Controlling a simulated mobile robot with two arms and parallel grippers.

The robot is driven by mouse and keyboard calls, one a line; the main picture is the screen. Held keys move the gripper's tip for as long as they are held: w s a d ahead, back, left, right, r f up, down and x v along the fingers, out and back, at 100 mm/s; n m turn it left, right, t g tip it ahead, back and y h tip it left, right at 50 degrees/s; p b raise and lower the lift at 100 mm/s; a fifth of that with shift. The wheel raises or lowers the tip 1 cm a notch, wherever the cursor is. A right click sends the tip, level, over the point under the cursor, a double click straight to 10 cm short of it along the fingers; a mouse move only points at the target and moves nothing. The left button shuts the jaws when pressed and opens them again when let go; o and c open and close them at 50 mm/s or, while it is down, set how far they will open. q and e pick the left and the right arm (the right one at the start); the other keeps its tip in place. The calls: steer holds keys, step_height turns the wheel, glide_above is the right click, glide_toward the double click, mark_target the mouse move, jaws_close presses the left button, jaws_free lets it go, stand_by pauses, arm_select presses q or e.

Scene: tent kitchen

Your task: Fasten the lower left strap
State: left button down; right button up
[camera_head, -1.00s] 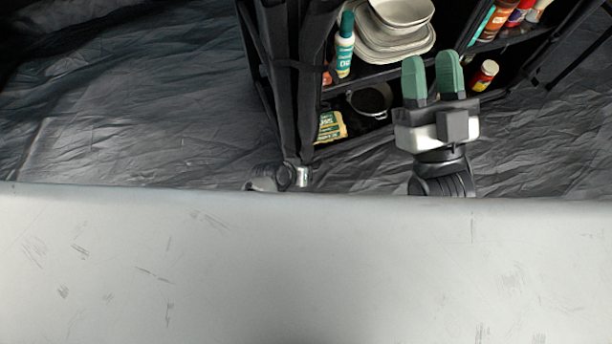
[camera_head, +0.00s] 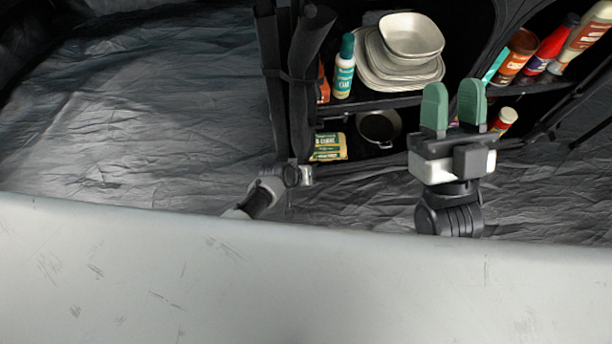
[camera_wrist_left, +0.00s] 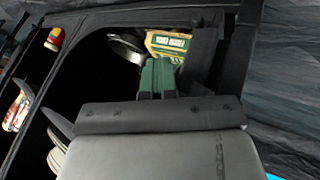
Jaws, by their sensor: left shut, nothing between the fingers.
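Black rolled fabric (camera_head: 305,100) hangs at the left front of the shelf unit in the head view. A thin dark strap (camera_head: 298,79) crosses it part way up; I cannot tell whether it is fastened. In the left wrist view, dark fabric (camera_wrist_left: 206,55) hangs just right of the green fingers. My left gripper (camera_wrist_left: 160,64) is shut and empty, close beside that fabric; contact is unclear. In the head view my left wrist is at the fabric's lower end and its fingers are hidden. My right gripper (camera_head: 453,105) is open and empty in front of the shelf.
The black shelf unit holds stacked dishes (camera_head: 405,50), a white-and-teal bottle (camera_head: 343,68), a dark pot (camera_head: 379,127), a yellow-green packet (camera_head: 329,147) and several bottles at right.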

arm_select(q)
steer(key=shift+w+d+r, duration=0.15)
steer(key=shift+w+r, duration=0.1)
steer(key=shift+w, duration=0.05)
